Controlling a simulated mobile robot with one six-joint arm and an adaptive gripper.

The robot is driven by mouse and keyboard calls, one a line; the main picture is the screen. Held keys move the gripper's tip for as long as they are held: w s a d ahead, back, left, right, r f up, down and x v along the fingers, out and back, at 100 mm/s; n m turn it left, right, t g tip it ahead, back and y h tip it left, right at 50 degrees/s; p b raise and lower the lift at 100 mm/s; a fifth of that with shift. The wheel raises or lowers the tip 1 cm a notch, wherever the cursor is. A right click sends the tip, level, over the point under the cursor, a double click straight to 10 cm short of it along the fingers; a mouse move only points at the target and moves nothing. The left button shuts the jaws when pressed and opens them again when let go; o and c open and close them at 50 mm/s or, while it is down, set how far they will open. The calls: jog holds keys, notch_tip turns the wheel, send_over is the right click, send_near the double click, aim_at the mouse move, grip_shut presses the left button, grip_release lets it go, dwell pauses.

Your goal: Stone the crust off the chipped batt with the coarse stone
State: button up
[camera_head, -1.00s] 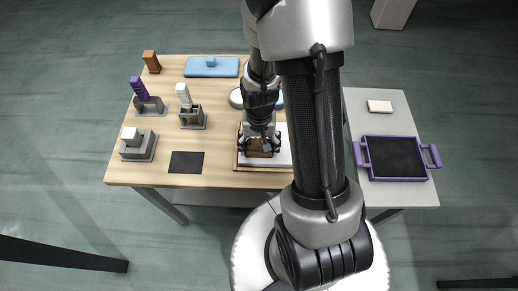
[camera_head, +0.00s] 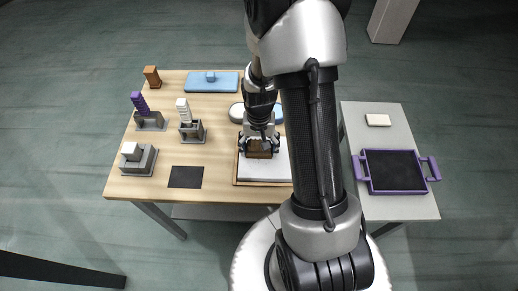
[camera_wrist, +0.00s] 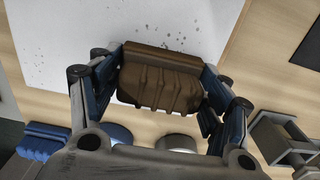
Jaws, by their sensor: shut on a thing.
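My gripper (camera_head: 259,145) is shut on a brown block with a ridged grip, the coarse stone (camera_head: 258,154). The wrist view shows the stone (camera_wrist: 160,78) held between the fingers of the gripper (camera_wrist: 163,70). The white batt (camera_head: 268,171) lies in a shallow wooden frame (camera_head: 262,185) on the table. The stone is over the batt's far part, near its back edge. I cannot tell whether it touches. In the wrist view, dark specks lie on the batt (camera_wrist: 110,25), beside and beyond the stone. The stone and gripper hide part of the batt.
Left on the wooden table (camera_head: 130,185) are grey holders with a purple-handled tool (camera_head: 139,101) and a white-handled tool (camera_head: 183,108), a grey block holder (camera_head: 140,165), and a black mat (camera_head: 186,177). A blue tray (camera_head: 225,86) is behind. A purple-handled tray (camera_head: 395,170) is on the right table.

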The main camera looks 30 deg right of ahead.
aim_at(259, 172)
jog(key=shift+w+d, duration=0.65)
jog(key=shift+w, duration=0.3)
jog(key=shift+w+d, duration=0.6)
jog(key=shift+w, duration=0.3)
jog(key=shift+s+a, duration=0.55)
jog(key=shift+s, duration=0.25)
jog(key=shift+s+a, duration=0.5)
jog(key=shift+s, duration=0.3)
jog(key=shift+s+a, duration=0.55)
jog(key=shift+s, duration=0.25)
jog(key=shift+s+a, duration=0.55)
jog(key=shift+s, duration=0.25)
jog(key=shift+s+a, duration=0.5)
jog(key=shift+s, duration=0.25)
jog(key=shift+s+a, duration=0.55)
jog(key=shift+s, duration=0.25)
notch_tip(259, 172, up, 7)
jog(key=p, duration=0.5)
